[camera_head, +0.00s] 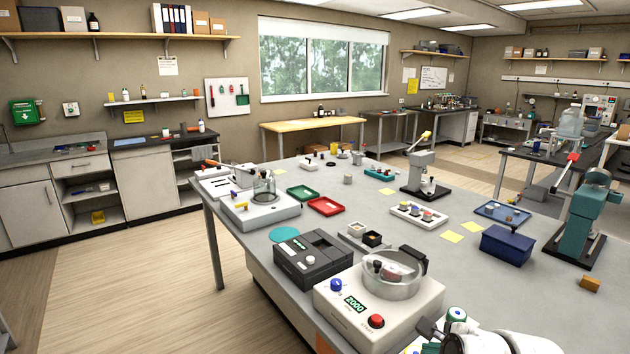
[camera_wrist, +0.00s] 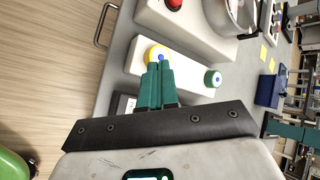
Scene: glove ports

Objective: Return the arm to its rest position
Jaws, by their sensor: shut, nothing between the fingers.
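My gripper (camera_wrist: 159,66) shows in the wrist view, its two teal fingers side by side and shut with nothing between them. A green-and-white knob (camera_wrist: 212,78) is to the right on the same box. In the head view my white arm reaches in at the bottom right, over the near edge of the bench; the fingers are mostly hidden or cut off there.
A white device with a clear bowl (camera_head: 390,277) and a red button (camera_head: 376,321) stands close to my arm. A dark grey box (camera_head: 314,261), a blue box (camera_head: 507,245) and a teal press (camera_head: 587,215) also stand on the grey bench (camera_head: 455,275).

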